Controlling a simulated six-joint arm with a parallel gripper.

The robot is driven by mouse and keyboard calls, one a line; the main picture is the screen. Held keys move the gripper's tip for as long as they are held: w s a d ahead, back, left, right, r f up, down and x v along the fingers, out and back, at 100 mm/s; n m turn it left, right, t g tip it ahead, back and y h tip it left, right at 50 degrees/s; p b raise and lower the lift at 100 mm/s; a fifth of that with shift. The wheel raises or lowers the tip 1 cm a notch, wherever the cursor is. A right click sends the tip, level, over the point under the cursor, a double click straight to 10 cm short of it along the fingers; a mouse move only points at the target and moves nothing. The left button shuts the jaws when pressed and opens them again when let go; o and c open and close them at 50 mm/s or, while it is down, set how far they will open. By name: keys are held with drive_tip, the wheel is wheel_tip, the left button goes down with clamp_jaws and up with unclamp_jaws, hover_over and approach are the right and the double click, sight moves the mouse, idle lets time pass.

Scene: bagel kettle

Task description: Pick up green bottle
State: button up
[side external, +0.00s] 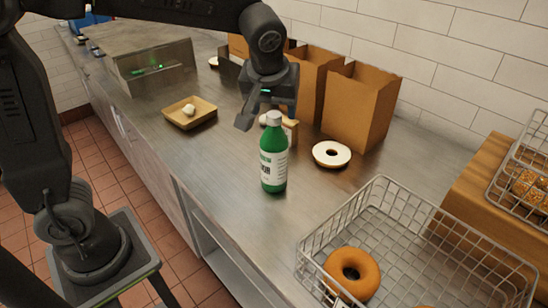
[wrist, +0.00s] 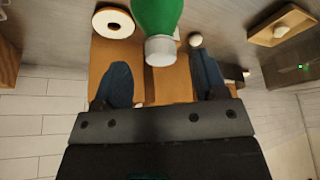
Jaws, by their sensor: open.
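The green bottle (side external: 273,158) stands upright on the steel counter, with a white cap and a white label. My gripper (side external: 262,114) is behind the bottle, close to the height of its cap, pointing down toward the counter. In the wrist view the bottle (wrist: 158,22) shows at the top middle, its cap (wrist: 160,50) toward the gap between the two fingers. My gripper (wrist: 163,80) is open there and holds nothing. I cannot tell whether a finger touches the bottle.
Brown paper bags (side external: 358,105) stand behind the bottle. A white-topped bagel (side external: 332,154) lies to its right. A wire basket (side external: 420,245) holding a bagel (side external: 352,274) is at the front right. A wooden tray (side external: 205,118) lies to the left. The counter in front of the bottle is clear.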

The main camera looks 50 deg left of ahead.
sight(274, 115)
drive_tip(key=shift+s+x, duration=0.1)
drive_tip(key=shift+x, duration=0.9)
drive_tip(key=shift+s+x, duration=0.15)
drive_tip(key=shift+x, duration=0.8)
drive_tip(key=shift+c, duration=0.5)
clamp_jaws()
